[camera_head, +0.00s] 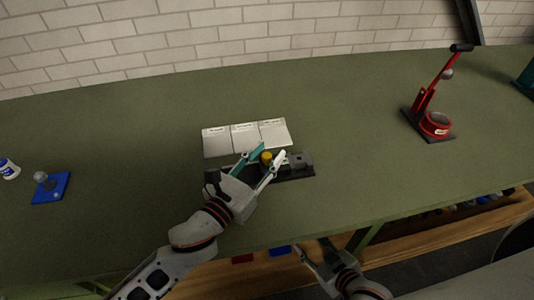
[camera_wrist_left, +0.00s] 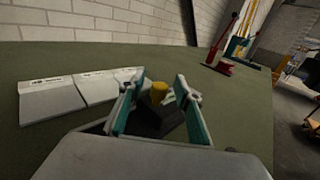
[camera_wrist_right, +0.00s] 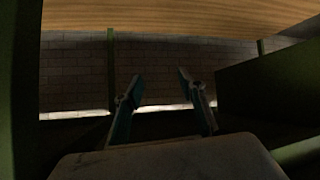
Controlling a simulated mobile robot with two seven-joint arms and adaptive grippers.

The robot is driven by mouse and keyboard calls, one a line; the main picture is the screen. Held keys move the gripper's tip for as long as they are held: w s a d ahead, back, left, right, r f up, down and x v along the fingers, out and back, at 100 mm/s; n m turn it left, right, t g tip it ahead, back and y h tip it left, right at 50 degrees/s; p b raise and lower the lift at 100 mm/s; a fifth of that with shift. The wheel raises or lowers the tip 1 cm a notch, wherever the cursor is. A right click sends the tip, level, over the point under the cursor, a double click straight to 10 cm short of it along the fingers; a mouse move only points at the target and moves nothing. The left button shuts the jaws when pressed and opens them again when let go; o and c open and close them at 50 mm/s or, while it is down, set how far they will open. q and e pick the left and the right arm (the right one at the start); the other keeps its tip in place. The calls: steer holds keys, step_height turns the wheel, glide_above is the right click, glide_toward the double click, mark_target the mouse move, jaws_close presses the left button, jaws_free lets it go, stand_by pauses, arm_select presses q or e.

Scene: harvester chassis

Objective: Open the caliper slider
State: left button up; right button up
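The device that seems to be the caliper (camera_head: 293,173) is a dark, low fixture on the green table, with a grey block (camera_head: 300,160) at its right end. A yellow knob (camera_head: 266,157) stands at its left part. My left gripper (camera_head: 271,151) is open, with its teal-lined fingers on either side of the knob. In the left wrist view the knob (camera_wrist_left: 158,93) shows between the spread fingers, with gaps beside it. My arm hides part of the fixture. My right gripper (camera_wrist_right: 158,88) is open and empty, low at the table's front edge.
Three white cards (camera_head: 244,137) lie behind the fixture. A red lever press (camera_head: 434,122) stands at the right. A blue plate with a grey ball (camera_head: 50,188) and a small white-and-blue container (camera_head: 9,168) are at the left. The table between them is clear.

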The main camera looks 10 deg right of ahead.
arm_select(q)
steer(key=shift+d, duration=0.1)
jaws_close()
steer(key=shift+a+p, duration=0.6)
steer(key=shift+a, duration=1.4)
jaws_free()
steer(key=v, duration=1.2)
steer(key=shift+r, duration=0.1)
